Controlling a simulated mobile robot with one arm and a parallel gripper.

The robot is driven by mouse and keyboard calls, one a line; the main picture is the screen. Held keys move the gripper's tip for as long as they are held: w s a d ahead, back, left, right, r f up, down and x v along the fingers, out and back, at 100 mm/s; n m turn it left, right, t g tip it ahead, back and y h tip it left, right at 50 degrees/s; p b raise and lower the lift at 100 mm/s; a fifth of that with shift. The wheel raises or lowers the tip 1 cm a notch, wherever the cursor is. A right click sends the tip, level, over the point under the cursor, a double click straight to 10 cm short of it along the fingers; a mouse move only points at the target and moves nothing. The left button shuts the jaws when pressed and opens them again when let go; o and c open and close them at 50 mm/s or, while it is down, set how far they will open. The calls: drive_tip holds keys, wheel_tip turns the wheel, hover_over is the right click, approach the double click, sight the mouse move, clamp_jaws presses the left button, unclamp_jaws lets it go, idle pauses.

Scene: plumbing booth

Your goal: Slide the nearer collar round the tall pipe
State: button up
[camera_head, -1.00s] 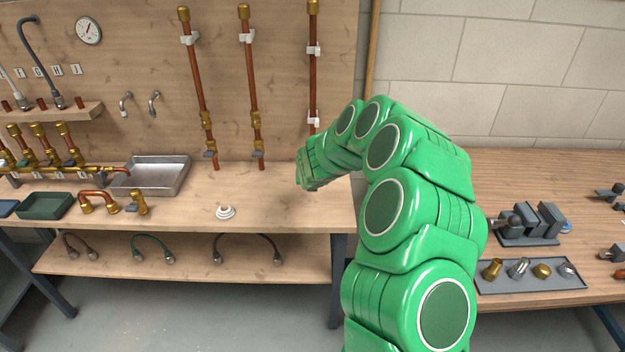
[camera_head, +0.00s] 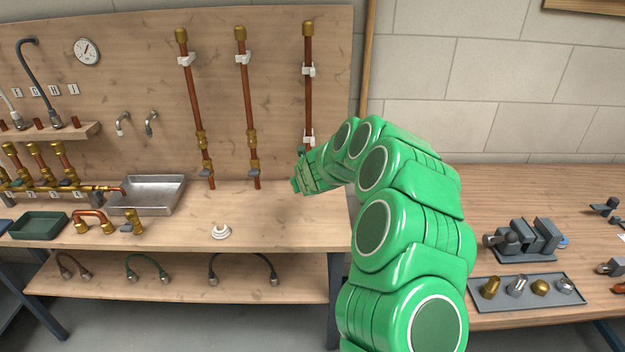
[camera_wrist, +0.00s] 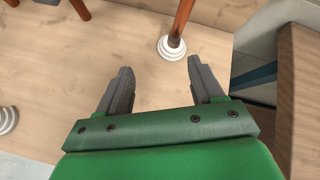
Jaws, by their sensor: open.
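One white stepped collar (camera_head: 221,231) lies on the bare bench top; part of it shows at the left edge of the wrist view (camera_wrist: 7,120). Another white ringed collar (camera_wrist: 171,48) sits at the foot of a copper pipe (camera_wrist: 182,18); I cannot tell whether it fully encircles it. That pipe seems to be the rightmost tall pipe (camera_head: 308,55), whose foot my arm hides in the head view. My gripper (camera_wrist: 158,66) is open and empty, its fingertips pointing toward the pipe foot, apart from the collar. In the head view, my gripper (camera_head: 306,178) is low over the bench.
Two more copper pipes (camera_head: 190,90) (camera_head: 246,90) with brass fittings stand to the left. A metal basin (camera_head: 150,207) and green tray (camera_head: 38,226) are further left. The bench's right edge is close to my arm; another bench (camera_head: 530,190) lies beyond.

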drive_tip(key=o, duration=0.3)
drive_tip(key=w+r+n, duration=0.1)
drive_tip(key=w+n, duration=0.1)
drive_tip(key=n, duration=0.1)
drive_tip(key=w+a+r+n+y, duration=0.1)
drive_tip(key=w+n, duration=0.1)
drive_tip(key=n, duration=0.2)
drive_tip(key=w+a+n+y, duration=0.1)
drive_tip(key=w+n, duration=0.1)
drive_tip(key=n, duration=0.2)
drive_tip(key=shift+a+r, duration=0.2)
drive_tip(key=shift+r, duration=0.2)
drive_tip(key=shift+o, duration=0.2)
drive_tip(key=d+f+n+g, duration=0.2)
drive_tip(key=n+g, duration=0.1)
drive_tip(key=n, duration=0.9)
drive_tip(key=w+d+f+n+g+h, duration=0.1)
drive_tip(key=d+f+n+g, duration=0.2)
drive_tip(key=n, duration=0.9)
drive_tip(key=shift+w+d+n+h, duration=0.2)
drive_tip(key=shift+n+h, duration=0.1)
drive_tip(key=shift+n, duration=0.1)
drive_tip(key=shift+x, duration=3.9)
drive_tip(key=shift+c, duration=0.2)
